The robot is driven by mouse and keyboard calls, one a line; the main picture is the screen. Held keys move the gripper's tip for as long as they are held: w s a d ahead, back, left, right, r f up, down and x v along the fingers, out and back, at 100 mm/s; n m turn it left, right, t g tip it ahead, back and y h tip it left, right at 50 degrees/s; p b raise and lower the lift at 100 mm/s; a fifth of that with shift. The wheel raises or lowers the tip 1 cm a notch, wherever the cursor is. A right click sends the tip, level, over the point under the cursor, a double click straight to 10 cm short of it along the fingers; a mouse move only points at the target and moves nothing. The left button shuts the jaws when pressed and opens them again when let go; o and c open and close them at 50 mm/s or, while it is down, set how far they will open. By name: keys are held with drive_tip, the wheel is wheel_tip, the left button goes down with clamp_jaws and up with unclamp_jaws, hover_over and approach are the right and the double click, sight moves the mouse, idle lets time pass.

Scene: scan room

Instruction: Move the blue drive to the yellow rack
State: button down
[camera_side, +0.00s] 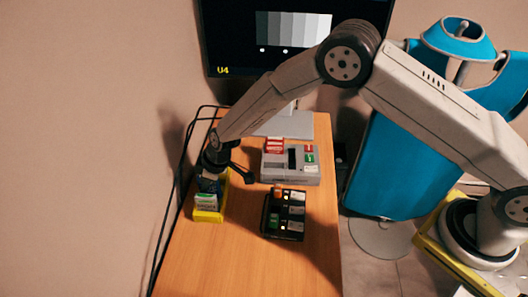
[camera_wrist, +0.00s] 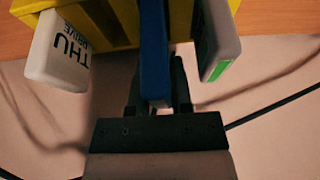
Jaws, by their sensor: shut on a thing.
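My gripper (camera_wrist: 156,92) is shut on the blue drive (camera_wrist: 153,45), which stands edge-on between the two dark fingers. The yellow rack (camera_wrist: 105,22) is at the top of the wrist view, and the drive's far end reaches in among its yellow walls. I cannot tell how deep it sits. In the side view the yellow rack (camera_side: 209,215) is at the desk's left edge. My gripper (camera_side: 212,166) is directly above its back part, with the dark blue drive (camera_side: 207,184) below it, partly hidden.
A white drive marked THU (camera_wrist: 58,52) and a green-edged drive (camera_wrist: 215,45) flank the blue one. A black dock (camera_side: 268,222) holding several drives and a grey unit (camera_side: 291,178) stand to the right. A monitor (camera_side: 295,35) is behind. The desk front (camera_side: 250,270) is clear.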

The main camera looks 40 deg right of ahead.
drive_tip(key=shift+f, duration=1)
idle(1.1)
drive_tip(key=shift+c, duration=1.4)
unclamp_jaws()
drive_tip(key=shift+r, duration=0.1)
drive_tip(key=shift+r, duration=3.3)
drive_tip(key=shift+r, duration=0.1)
